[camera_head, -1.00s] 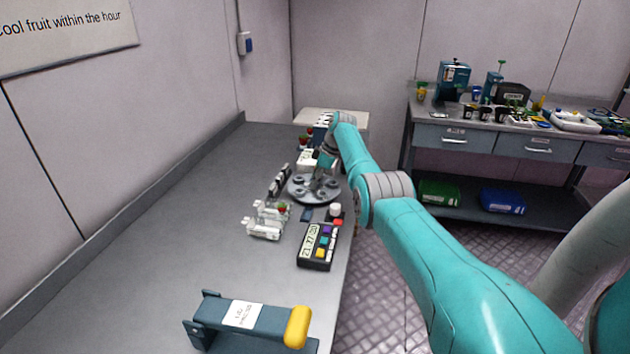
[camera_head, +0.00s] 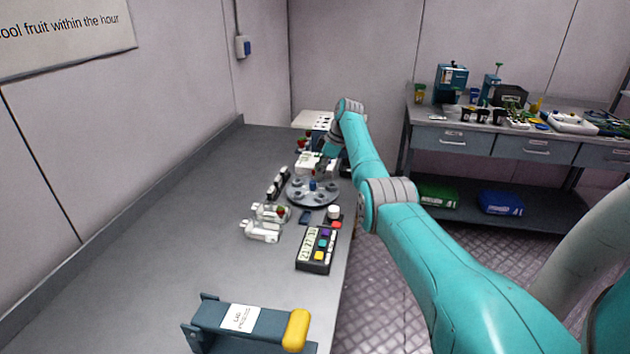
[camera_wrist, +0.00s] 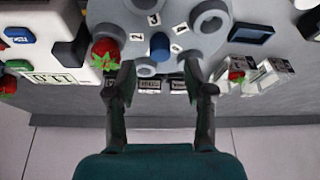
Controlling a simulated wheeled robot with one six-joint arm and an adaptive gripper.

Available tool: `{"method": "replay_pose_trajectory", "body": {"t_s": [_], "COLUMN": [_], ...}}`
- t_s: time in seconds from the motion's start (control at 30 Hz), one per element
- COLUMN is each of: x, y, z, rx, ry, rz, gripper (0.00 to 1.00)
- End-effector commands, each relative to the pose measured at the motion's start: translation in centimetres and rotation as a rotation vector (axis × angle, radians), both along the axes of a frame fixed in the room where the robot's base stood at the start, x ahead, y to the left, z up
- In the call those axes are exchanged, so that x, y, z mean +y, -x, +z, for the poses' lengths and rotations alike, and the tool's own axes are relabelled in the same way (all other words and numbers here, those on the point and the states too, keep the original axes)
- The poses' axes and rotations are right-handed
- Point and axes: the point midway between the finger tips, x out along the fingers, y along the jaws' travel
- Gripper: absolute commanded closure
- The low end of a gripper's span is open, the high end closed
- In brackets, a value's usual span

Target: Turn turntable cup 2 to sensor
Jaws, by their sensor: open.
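The round grey turntable (camera_head: 300,200) stands on the bench and also fills the top middle of the wrist view (camera_wrist: 112,14). It carries several ring-shaped grey cups, one at the right (camera_wrist: 210,20), and a blue centre knob (camera_wrist: 160,46). Small number labels sit around the knob; a 2 (camera_wrist: 138,4) and a 3 (camera_wrist: 153,19) can be read. Contact cannot be told.
A white device with buttons and a display (camera_wrist: 50,52) is close at the left, a strawberry (camera_wrist: 105,52) beside it. A button box (camera_head: 316,262) and a yellow-handled press (camera_head: 240,322) stand nearer; the bench's left is clear.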

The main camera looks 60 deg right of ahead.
Motion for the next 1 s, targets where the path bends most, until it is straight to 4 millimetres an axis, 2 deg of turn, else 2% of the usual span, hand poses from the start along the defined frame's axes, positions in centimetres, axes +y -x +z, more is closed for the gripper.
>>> {"method": "replay_pose_trajectory", "body": {"t_s": [0.1,0.33,0.5,0.87,1.0], "x": [-0.5,-1.1,-1.2,-1.2,-1.3], "y": [0.7,1.8,2.1,2.1,2.1], "z": [2.3,5.2,5.9,6.1,6.9], "rx": [-0.002,0.0,0.001,0.001,-0.001], "ry": [0.002,0.001,0.001,0.001,0.001], "rz": [0.0,0.0,0.0,0.001,0.001], "gripper": [0.47,0.47,0.47,0.47,0.47]}}
